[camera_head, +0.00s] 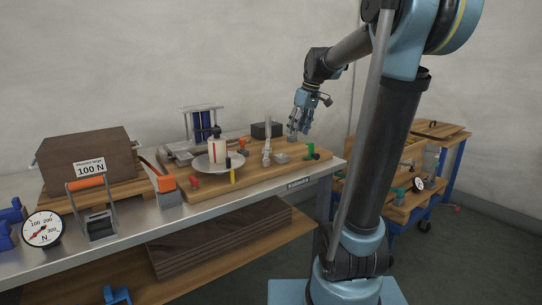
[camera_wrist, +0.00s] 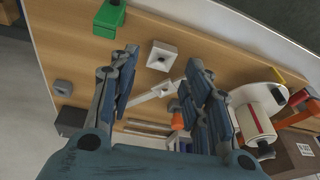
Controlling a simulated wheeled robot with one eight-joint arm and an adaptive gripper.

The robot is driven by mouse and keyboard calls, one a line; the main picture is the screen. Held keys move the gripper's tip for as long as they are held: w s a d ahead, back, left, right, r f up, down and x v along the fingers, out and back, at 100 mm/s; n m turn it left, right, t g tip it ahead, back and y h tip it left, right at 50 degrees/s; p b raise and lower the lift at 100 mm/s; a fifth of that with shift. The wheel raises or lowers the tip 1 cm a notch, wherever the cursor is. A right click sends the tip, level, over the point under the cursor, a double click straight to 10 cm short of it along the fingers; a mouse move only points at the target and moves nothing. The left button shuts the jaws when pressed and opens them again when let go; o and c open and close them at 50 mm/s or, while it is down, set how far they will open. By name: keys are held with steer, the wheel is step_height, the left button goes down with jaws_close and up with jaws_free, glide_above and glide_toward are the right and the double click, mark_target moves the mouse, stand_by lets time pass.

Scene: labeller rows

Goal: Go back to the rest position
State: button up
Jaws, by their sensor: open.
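My gripper (camera_head: 303,118) is at the end of my raised arm, pointing down over the right end of the wooden board (camera_head: 236,182) on the workbench. In the wrist view my gripper (camera_wrist: 161,62) has its two blue fingers spread apart, with nothing held between them.
A white bottle with red marking (camera_head: 217,147) stands on a round plate (camera_head: 203,164). A green part (camera_head: 311,151) and an upright metal fitting (camera_head: 266,148) are near my gripper. A brown 100 N block (camera_head: 88,155) and a dial gauge (camera_head: 42,229) are left. A second bench (camera_head: 450,133) stands right.

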steer(key=s+d+f+m+h, duration=0.1)
steer(key=s+d+f+m, duration=0.3)
steer(key=s+f, duration=0.7)
steer(key=s+d+f+m+h, duration=0.1)
steer(key=s+d+f+m, duration=0.3)
steer(key=s+f, duration=0.7)
steer(key=s, duration=0.7)
steer(key=shift+s+d+f, duration=0.15)
steer(key=shift+f, duration=0.1)
steer(key=shift+w+f, duration=0.2)
steer(key=shift+w, duration=0.3)
